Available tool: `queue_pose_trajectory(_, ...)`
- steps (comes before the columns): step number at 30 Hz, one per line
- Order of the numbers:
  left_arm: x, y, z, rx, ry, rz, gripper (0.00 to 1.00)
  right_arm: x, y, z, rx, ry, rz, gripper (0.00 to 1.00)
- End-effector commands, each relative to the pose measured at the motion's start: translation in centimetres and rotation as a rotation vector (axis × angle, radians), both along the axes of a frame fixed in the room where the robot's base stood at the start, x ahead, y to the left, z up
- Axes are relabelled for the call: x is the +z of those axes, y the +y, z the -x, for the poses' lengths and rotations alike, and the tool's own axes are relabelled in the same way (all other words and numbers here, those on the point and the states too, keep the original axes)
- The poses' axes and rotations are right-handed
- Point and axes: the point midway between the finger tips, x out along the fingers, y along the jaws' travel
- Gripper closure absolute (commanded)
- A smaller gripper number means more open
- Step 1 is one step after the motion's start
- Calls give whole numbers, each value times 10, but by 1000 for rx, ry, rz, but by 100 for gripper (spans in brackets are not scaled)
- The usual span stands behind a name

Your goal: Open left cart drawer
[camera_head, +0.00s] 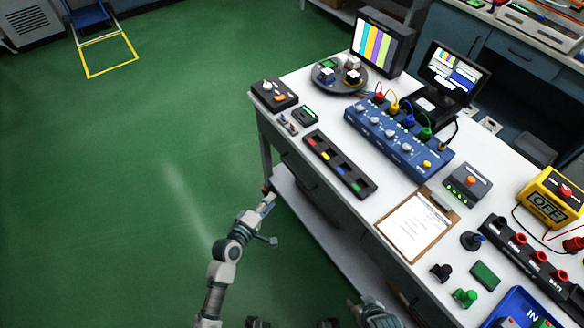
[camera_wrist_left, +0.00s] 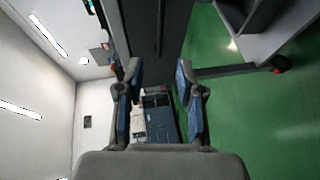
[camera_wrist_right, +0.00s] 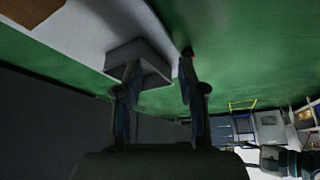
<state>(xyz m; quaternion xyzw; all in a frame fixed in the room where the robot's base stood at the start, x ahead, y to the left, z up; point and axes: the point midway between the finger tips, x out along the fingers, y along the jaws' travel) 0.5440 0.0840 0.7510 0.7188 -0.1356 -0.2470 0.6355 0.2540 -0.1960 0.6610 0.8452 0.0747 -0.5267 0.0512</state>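The cart is a white-topped bench (camera_head: 385,185) with dark panels below its top. A dark front panel (camera_head: 300,170) at its left end looks like the left drawer and appears closed. My left gripper (camera_head: 271,220) is open and empty, beside the bench's front-left side and below top height. In the left wrist view its fingers (camera_wrist_left: 158,82) are apart, with a dark panel (camera_wrist_left: 155,28) beyond them. I cannot tell whether they touch it. My right gripper is open in the right wrist view (camera_wrist_right: 158,72), near a grey box-like part (camera_wrist_right: 138,62).
The top carries a blue test box (camera_head: 395,140), a clipboard (camera_head: 418,222), a long tray of coloured parts (camera_head: 340,163), monitors (camera_head: 382,42) and a yellow switch box (camera_head: 552,198). A pale lower shelf (camera_head: 315,222) juts below the drawers. Green floor to the left is clear.

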Motion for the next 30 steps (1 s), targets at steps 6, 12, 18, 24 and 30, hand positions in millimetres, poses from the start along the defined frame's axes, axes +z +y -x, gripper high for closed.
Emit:
queue_pose_trajectory(6,-11,-20,-38,-1,1,2,63,3,13,-32,10,-151,-34,60)
queue_pose_trajectory(12,-23,-43,-78,0,4,1,63,19,29,-70,20,-373,-86,60)
queue_pose_trajectory(18,-30,-65,-114,0,3,2,63,45,42,-101,28,-607,-146,60)
queue_pose_trajectory(24,-33,-77,-134,0,2,-1,63,67,49,-116,32,-763,-187,60)
queue_pose_trajectory(30,-32,-81,-139,1,0,-1,63,76,51,-120,33,-816,-201,60)
